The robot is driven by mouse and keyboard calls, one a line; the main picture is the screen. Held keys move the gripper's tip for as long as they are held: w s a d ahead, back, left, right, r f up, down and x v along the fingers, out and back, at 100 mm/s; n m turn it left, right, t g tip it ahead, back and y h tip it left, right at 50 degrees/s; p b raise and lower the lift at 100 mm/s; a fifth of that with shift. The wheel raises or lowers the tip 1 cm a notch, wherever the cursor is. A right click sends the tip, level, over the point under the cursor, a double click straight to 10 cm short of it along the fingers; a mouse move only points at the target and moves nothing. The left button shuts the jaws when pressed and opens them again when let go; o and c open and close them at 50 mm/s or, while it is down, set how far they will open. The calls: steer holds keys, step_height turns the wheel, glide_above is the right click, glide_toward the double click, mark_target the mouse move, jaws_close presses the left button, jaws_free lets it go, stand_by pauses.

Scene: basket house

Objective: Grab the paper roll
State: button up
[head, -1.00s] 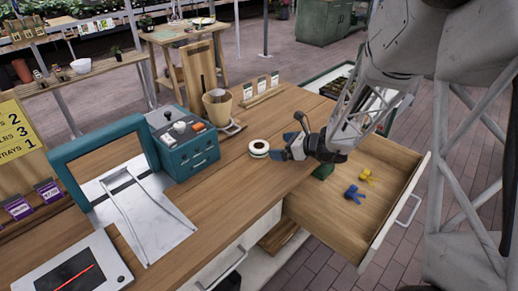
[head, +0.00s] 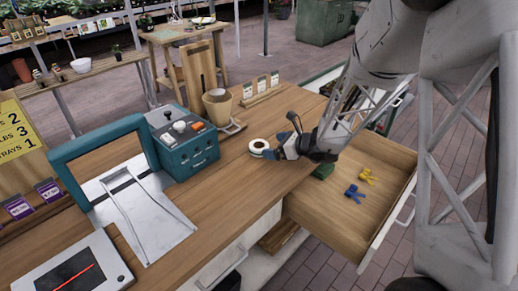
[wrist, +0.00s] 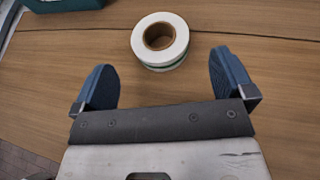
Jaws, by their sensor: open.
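The paper roll (head: 258,147) is a short white roll with a brown core and a dark green band. It lies flat on the wooden counter (head: 215,205). In the wrist view the roll (wrist: 160,41) is just beyond my fingertips, about midway between them. My gripper (head: 275,147) is low over the counter, close to the roll's right side in the head view. Its two blue fingers (wrist: 165,75) are wide apart with nothing between them.
A teal register box (head: 185,145) and a tan cup (head: 217,103) stand behind and left of the roll. An open drawer (head: 350,215) holds blue and yellow clips and a green block. The counter around the roll is clear.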

mark_target(261, 146)
steer(key=shift+a, duration=0.1)
steer(key=shift+x, duration=2.5)
steer(key=c, duration=0.9)
